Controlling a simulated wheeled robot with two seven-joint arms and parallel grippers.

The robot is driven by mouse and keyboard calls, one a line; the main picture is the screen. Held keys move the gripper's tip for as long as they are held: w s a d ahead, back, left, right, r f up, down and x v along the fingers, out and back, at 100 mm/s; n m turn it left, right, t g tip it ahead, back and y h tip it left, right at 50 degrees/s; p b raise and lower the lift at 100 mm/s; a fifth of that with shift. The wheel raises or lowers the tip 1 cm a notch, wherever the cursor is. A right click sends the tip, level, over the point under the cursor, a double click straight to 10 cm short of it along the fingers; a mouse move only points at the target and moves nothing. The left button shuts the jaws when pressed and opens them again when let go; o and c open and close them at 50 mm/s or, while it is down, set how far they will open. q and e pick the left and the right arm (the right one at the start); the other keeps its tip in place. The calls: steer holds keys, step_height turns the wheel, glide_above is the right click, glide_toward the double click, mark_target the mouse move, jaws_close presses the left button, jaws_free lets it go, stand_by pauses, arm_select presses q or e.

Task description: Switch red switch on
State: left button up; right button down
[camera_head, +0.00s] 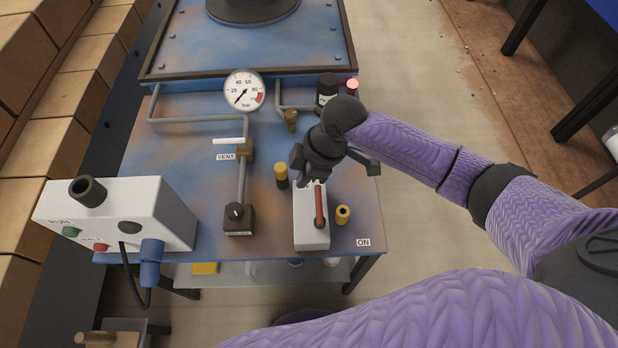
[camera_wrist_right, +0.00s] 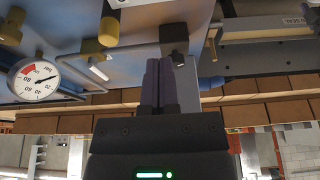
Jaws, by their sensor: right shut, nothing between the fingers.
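The red switch (camera_head: 320,206) is a red lever on a white box (camera_head: 312,236) near the table's front edge. It lies along the box, its free end toward the far side. A white "ON" label (camera_head: 363,242) is on the table to the right of the box. My right gripper (camera_head: 303,178) is just above the far end of the box, close to the lever's far end. I cannot tell whether it touches. Its fingers are shut together and empty in the right wrist view (camera_wrist_right: 160,75). The red lever is not visible there. My left gripper is not in view.
Further left are a black knob (camera_head: 236,212), a vent valve (camera_head: 243,148) and a control box (camera_head: 120,212). A gauge (camera_head: 244,90) and lit red lamp (camera_head: 352,85) are behind.

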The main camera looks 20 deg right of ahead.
mark_target(319, 206)
steer(key=b+x, duration=0.3)
steer(key=x, duration=0.5)
steer(key=shift+f+b, duration=0.15)
steer(key=shift+b, duration=0.15)
steer(key=d, duration=0.1)
steer(key=s+d, duration=0.1)
steer(key=d, duration=0.1)
steer(key=shift+d, duration=0.5)
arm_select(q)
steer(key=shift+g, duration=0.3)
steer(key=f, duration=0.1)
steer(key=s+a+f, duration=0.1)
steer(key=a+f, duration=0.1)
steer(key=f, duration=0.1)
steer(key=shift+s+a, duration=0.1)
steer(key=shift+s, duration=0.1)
arm_select(e)
steer(key=shift+s, duration=0.1)
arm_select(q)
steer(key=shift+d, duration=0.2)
arm_select(e)
steer(key=shift+d+r+m+p, duration=0.1)
steer(key=shift+r+m+p, duration=0.15)
steer(key=shift+p, duration=0.2)
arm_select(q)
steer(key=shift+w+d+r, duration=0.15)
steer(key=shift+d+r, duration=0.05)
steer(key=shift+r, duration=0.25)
arm_select(e)
steer(key=shift+d+f, duration=0.1)
